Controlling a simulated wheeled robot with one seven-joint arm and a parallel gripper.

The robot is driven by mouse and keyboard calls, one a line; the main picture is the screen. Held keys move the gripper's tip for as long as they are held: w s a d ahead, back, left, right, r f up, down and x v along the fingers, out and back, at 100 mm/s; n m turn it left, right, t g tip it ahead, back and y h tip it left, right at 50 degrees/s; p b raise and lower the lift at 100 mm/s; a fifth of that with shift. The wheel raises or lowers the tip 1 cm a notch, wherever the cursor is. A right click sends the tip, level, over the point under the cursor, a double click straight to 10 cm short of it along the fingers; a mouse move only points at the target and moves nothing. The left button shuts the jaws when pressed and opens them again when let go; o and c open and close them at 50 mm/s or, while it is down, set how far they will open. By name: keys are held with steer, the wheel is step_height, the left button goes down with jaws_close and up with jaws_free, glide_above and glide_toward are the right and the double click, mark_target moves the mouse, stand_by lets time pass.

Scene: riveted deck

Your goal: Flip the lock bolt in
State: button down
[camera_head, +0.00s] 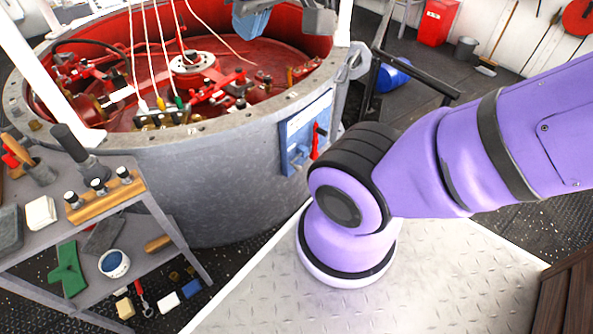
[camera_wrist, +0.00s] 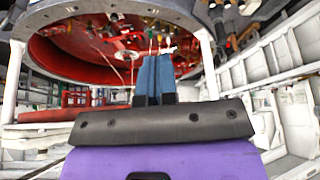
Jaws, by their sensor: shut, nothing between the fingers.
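A blue plate (camera_head: 297,130) is fixed to the outer wall of the grey drum, on its right side in the head view. A red handle (camera_head: 316,141) stands roughly upright on it, probably the lock bolt. I cannot tell its exact setting. My gripper (camera_wrist: 155,60) shows in the wrist view, with two blue-grey fingers shut together and nothing between them. The fingers point toward the red inside of the drum. I cannot make out the plate or handle in the wrist view. I cannot tell how far my gripper is from them.
The round drum (camera_head: 220,170) has a red interior with fittings and hanging cables. A grey shelf cart (camera_head: 90,225) with tools and blocks stands at the left. Light tread plate (camera_head: 440,285) covers the front floor.

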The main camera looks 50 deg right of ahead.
mark_target(297, 169)
steer(key=w+d+f+n+g+h, duration=0.1)
steer(key=w+d+f+g+h, duration=0.3)
steer(key=w, duration=0.3)
steer(key=w+d+f+n+g+h, duration=0.1)
steer(key=w+d+f+n+g, duration=0.1)
steer(key=w+d+f, duration=0.4)
steer(key=w+d+f+n+g+h, duration=0.1)
steer(key=w+d+f+n+h, duration=0.1)
steer(key=w+f, duration=0.5)
steer(key=w+d+f+n+g+h, duration=0.1)
steer(key=w+d+f+n+h, duration=0.2)
steer(key=f, duration=0.8)
steer(key=s+d+f+n+t+h, duration=0.1)
steer(key=f+n, duration=0.4)
steer(key=f, duration=1.4)
steer(key=s+d+f+n+t+h, duration=0.1)
steer(key=s+f+n, duration=0.3)
steer(key=f, duration=1.4)
steer(key=shift+d+f+n+t+h, duration=0.35)
steer(key=shift+d+n+t, duration=0.15)
steer(key=shift+n+t, duration=0.25)
steer(key=x, duration=1.4)
